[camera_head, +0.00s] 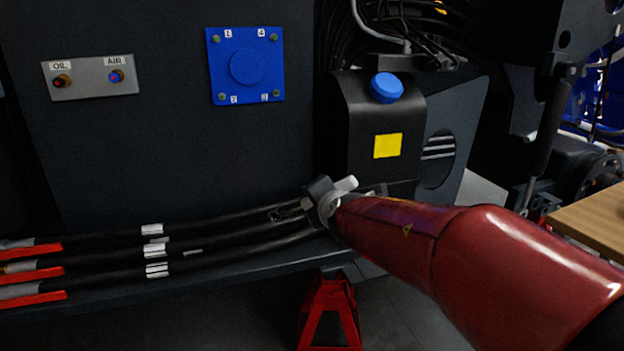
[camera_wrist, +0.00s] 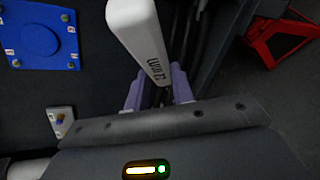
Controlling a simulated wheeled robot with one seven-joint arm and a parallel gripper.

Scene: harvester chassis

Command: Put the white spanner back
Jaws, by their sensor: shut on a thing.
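The white spanner (camera_wrist: 140,38) is held in my gripper (camera_wrist: 157,92), between two purple-grey fingers in the wrist view. Its broad white end points away from the fingers and bears dark lettering near the grip. In the head view, a short white piece of the spanner (camera_head: 346,184) sticks out beside my gripper (camera_head: 318,191). My gripper is in front of the dark chassis, by the right end of the black hoses. The fingertips are mostly hidden in the head view.
Black hoses (camera_head: 215,241) with red levers run along the lower ledge. A black tank with a blue cap (camera_head: 386,87) stands behind my gripper. A blue plate (camera_head: 246,65) and the OIL/AIR panel (camera_head: 92,78) are on the chassis wall. A red stand (camera_head: 329,314) is below; a wooden surface (camera_head: 590,216) is right.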

